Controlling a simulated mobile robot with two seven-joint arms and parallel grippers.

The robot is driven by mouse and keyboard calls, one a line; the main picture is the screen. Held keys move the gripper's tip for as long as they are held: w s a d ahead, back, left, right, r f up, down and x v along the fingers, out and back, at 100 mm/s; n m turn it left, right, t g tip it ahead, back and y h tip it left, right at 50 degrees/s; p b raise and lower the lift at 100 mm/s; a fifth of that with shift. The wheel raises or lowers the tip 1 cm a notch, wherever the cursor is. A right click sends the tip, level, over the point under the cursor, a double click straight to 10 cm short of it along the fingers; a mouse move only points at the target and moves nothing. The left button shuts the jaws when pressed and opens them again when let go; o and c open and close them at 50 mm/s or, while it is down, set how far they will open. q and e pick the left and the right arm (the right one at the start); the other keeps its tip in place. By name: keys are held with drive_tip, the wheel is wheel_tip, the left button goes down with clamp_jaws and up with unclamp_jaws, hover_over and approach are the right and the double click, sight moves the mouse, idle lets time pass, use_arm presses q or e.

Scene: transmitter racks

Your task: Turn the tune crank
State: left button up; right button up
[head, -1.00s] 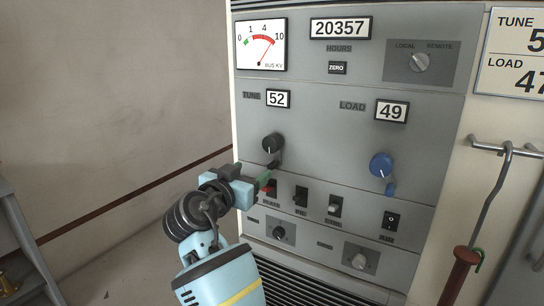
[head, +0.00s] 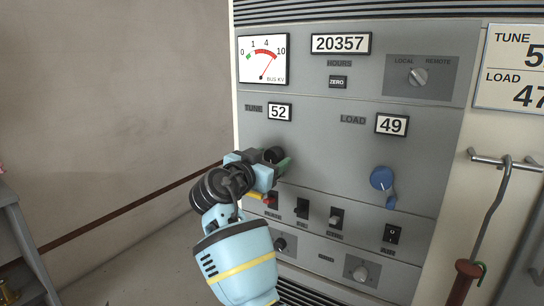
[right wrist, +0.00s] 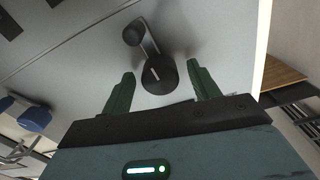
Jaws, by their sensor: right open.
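The tune crank (head: 274,155) is a black round knob with an arm, under the TUNE counter (head: 280,112), which reads 52. My right gripper (head: 278,167) is at the crank in the head view and partly hides it. In the right wrist view, the crank's hub (right wrist: 159,75) with its white mark lies between the two green fingers of my right gripper (right wrist: 161,72). The fingers are open, with a gap on each side of the hub. The crank's handle knob (right wrist: 134,33) sticks out beyond the fingertips. My left gripper is not in view.
The blue load crank (head: 381,178) is to the right, under the LOAD counter (head: 391,125) reading 49. A row of switches (head: 302,208) sits just below my gripper. A sign (head: 512,70) and a hook with a red handle (head: 466,275) are at the right.

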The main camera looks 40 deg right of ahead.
drive_tip(key=shift+w+d, duration=0.15)
drive_tip(key=shift+d, duration=0.3)
drive_tip(key=c, duration=1)
drive_tip(key=shift+f, duration=0.1)
drive_tip(key=m+b, duration=0.3)
drive_tip(key=b, duration=0.1)
drive_tip(key=shift+f, duration=0.2)
drive_tip(key=shift+r+m+b, duration=0.1)
drive_tip(key=shift+m+b, duration=0.6)
drive_tip(key=shift+b, duration=0.05)
drive_tip(key=shift+r, duration=0.15)
drive_tip(key=shift+m, duration=0.3)
